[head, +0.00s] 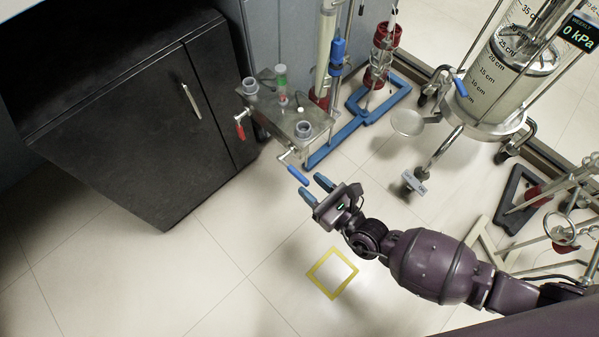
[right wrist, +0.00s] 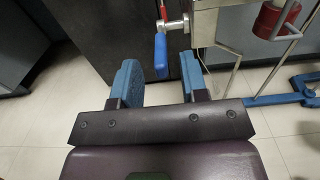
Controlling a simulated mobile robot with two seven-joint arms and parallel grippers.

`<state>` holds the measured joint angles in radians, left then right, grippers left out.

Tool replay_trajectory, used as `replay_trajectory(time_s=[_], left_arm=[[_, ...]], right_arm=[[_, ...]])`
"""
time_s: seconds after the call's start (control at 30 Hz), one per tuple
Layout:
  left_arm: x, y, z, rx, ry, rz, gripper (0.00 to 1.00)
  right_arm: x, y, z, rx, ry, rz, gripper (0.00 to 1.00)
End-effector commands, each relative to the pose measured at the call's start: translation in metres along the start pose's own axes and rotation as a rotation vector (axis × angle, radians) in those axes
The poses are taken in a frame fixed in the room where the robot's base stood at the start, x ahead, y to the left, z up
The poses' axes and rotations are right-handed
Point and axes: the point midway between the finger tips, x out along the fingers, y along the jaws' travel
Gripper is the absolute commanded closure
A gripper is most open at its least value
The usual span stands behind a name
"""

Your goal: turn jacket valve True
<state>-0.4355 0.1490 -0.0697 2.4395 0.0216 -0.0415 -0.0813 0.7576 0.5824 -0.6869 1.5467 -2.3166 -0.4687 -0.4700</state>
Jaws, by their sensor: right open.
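A valve with a blue lever handle (head: 297,175) sticks out from the front of a metal stand. No label shows which valve is the jacket valve. My right gripper (head: 314,187) is open and empty, its blue fingers pointing at this lever from close by. A second valve with a red handle (head: 240,129) is on the stand's left side. My left gripper is not in view.
The metal stand (head: 290,118) carries cups and a green-capped tube. A dark cabinet (head: 130,120) stands left of it. A blue floor frame (head: 345,128), a large glass column (head: 505,75) and a small round plate (head: 407,121) are to the right. A yellow square (head: 332,273) marks open floor.

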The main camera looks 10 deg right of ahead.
Motion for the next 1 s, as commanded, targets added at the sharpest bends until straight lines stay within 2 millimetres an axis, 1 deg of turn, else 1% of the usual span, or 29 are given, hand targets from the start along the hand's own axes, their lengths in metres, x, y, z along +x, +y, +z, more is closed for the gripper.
replay_trajectory(time_s=[0.03, 0.1, 0.3, 0.43, 0.7, 0.77, 0.9, 0.97, 1.0], left_arm=[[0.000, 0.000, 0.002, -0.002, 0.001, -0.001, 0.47], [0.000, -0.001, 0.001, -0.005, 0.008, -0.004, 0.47], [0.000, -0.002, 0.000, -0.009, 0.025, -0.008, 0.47], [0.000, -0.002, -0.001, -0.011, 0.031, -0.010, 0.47], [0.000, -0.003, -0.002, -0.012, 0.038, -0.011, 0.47], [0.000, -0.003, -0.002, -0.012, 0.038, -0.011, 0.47], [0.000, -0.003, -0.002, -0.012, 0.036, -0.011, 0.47], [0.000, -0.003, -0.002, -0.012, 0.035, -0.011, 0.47], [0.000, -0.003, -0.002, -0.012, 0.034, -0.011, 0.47]], right_arm=[[0.009, 0.001, -0.002, 0.003, 0.001, 0.000, 0.60], [0.019, 0.001, -0.002, 0.003, 0.001, -0.001, 0.60], [0.039, 0.001, -0.002, 0.002, 0.002, 0.000, 0.60], [0.044, 0.001, -0.001, 0.002, 0.002, 0.000, 0.60], [0.045, 0.000, 0.000, 0.001, 0.002, 0.000, 0.60], [0.045, 0.000, 0.000, 0.001, 0.002, 0.000, 0.67], [0.044, 0.000, -0.001, 0.002, 0.002, 0.000, 0.89], [0.044, 0.000, -0.001, 0.002, 0.002, 0.000, 0.98], [0.044, 0.000, -0.001, 0.002, 0.002, 0.000, 1.00]])
